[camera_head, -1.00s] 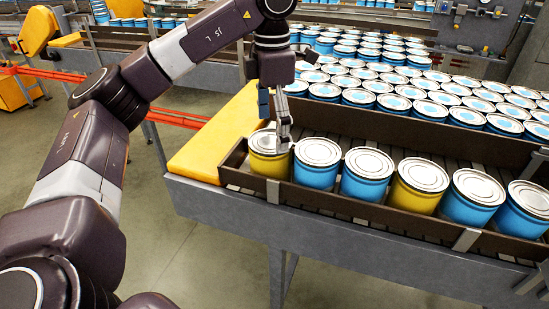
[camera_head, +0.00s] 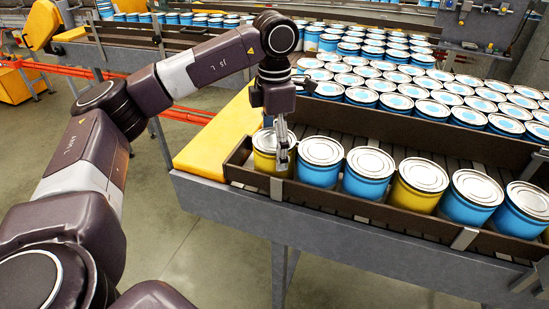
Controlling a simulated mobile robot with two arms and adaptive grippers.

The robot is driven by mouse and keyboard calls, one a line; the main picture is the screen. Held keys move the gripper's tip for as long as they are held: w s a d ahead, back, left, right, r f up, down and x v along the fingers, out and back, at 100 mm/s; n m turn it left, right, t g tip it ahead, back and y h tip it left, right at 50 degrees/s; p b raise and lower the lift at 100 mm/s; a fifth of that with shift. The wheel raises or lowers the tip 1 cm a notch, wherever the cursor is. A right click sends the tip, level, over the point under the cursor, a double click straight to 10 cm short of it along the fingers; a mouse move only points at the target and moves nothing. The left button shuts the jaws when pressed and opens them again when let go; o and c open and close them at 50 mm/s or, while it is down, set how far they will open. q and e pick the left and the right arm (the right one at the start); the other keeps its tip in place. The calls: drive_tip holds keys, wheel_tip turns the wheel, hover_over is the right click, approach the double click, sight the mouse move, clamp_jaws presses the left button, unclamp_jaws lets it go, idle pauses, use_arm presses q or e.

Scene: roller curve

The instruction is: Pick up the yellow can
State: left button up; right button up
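A yellow can (camera_head: 264,160) with a silver lid stands upright at the left end of the front row on the conveyor. A second yellow can (camera_head: 413,192) stands farther right in that row, between blue cans. My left gripper (camera_head: 283,158) points down at the right front side of the left-end yellow can, its fingers overlapping the lid's edge and wall in the picture. The fingers show nearly edge-on, so their gap is hidden. I cannot tell whether they touch the can. My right gripper is not in view.
Blue cans (camera_head: 318,167) stand close to the right of the left-end can. A brown rail (camera_head: 330,200) runs in front of the row. A yellow cover (camera_head: 214,140) lies left of it. Many blue cans (camera_head: 400,88) fill the belt behind a brown divider.

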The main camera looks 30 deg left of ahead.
use_arm(q)
drive_tip(key=c, duration=0.7)
drive_tip(key=shift+c, duration=0.5)
drive_tip(key=shift+r, duration=0.1)
drive_tip(key=shift+r, duration=0.1)
drive_tip(key=shift+r, duration=0.2)
wheel_tip(320, 180, up, 5)
drive_tip(key=shift+r+b, duration=0.2)
drive_tip(key=shift+b, duration=0.55)
wheel_tip(320, 180, up, 14)
drive_tip(key=p, duration=0.3)
drive_tip(key=shift+p, duration=0.3)
